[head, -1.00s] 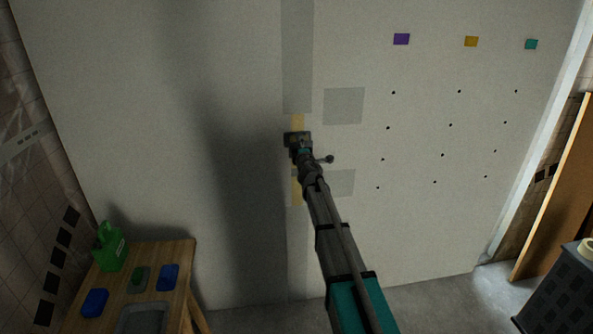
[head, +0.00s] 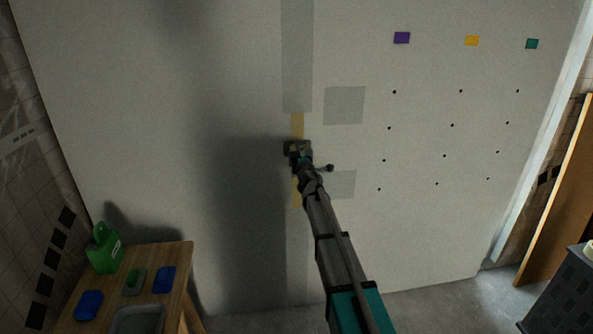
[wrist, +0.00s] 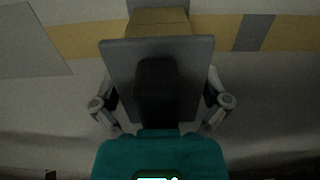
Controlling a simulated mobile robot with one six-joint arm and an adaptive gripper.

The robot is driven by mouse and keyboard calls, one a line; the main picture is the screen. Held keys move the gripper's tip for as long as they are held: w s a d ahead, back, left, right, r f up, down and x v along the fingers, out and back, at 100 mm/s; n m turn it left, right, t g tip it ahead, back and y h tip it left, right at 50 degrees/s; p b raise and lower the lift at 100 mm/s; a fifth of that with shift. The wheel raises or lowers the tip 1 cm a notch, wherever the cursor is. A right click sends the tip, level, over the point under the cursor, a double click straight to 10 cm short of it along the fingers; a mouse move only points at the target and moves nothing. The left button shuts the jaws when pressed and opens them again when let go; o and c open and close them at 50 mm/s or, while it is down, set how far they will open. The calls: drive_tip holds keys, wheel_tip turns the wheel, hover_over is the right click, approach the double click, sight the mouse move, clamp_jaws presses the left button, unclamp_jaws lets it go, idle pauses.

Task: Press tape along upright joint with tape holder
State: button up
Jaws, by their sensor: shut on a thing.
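The upright joint (head: 297,62) runs down the pale wall panel as a grey strip. Yellow tape (head: 297,124) lies along it, showing above and below my gripper. My gripper (head: 300,156) is at the wall over the joint, shut on the tape holder (head: 292,147), a dark block against the tape line. In the wrist view the holder (wrist: 118,62) shows as a grey plate between the fingers, with a tan piece at its far edge. The yellow tape (wrist: 85,40) extends on both sides of it there. Whether the holder touches the wall is hard to tell.
A wooden table (head: 182,262) at lower left bears a green holder (head: 105,251) and blue items. Grey patches (head: 344,105) and several dark dots mark the panel (head: 440,250) right of the joint. A dark cabinet (head: 562,295) stands at lower right.

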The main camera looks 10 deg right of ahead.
drive_tip(key=shift+f+b, duration=1.4)
drive_tip(key=shift+f, duration=0.35)
wheel_tip(320, 180, down, 6)
drive_tip(key=b, duration=0.6)
drive_tip(key=shift+f, duration=0.15)
drive_tip(key=s, duration=0.7)
